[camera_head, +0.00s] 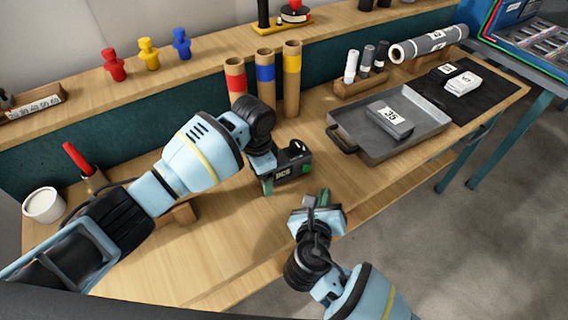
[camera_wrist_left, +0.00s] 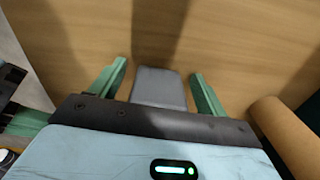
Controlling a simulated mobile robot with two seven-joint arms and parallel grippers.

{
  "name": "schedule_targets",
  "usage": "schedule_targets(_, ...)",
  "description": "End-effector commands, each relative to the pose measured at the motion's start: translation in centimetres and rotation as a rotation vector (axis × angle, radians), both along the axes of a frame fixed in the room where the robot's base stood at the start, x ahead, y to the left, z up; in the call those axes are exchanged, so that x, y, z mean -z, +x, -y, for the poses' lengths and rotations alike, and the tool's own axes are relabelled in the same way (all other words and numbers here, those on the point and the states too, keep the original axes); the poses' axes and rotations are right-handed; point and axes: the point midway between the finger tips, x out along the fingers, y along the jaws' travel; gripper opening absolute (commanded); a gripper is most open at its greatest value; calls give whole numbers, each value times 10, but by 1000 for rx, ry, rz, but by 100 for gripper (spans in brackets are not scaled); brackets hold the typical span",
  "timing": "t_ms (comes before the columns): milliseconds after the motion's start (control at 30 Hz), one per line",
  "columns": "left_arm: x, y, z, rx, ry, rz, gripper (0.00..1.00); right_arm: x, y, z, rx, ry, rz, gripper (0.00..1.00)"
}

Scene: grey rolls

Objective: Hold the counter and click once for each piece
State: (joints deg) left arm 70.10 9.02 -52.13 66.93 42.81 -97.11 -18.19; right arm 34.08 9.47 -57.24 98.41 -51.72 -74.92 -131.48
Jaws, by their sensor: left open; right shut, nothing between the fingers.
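My left gripper (camera_head: 288,184) is open above the wooden bench; its two green fingers stand apart in the left wrist view (camera_wrist_left: 160,88). A plain grey block (camera_wrist_left: 158,86) shows between them, with a gap on each side; I cannot tell whether it is the counter. My right gripper (camera_head: 325,194) is shut and empty near the bench's front edge, to the right of the left one. A grey box with a number label (camera_head: 390,119) lies in the grey tray (camera_head: 437,148). No counter is clearly recognisable.
Three cardboard tubes with red (camera_head: 235,84), blue (camera_head: 265,79) and yellow (camera_head: 291,77) bands stand behind my left gripper. Small rolls (camera_head: 367,58) stand in a wooden holder. A black mat (camera_head: 492,94) bears labelled boxes. A white cup (camera_head: 43,205) is at left.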

Motion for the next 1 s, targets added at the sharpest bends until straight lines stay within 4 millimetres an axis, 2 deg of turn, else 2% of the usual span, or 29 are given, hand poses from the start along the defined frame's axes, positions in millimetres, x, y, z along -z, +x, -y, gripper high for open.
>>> schedule_targets(133,-5,0,0,0,0,1,75,0,0,0,0,0,0,0)
schedule_targets(267,-21,1,0,0,-2,3,75,0,0,0,0,0,0,0)
schedule_targets(500,-69,1,0,1,-2,4,75,0,0,0,0,0,0,0)
schedule_targets(700,-102,0,0,0,-1,3,75,0,0,0,0,0,0,0)
schedule_targets(833,-114,0,0,1,0,1,75,0,0,0,0,0,0,0)
schedule_targets(1000,-120,0,0,0,-1,-1,75,0,0,0,0,0,0,0)
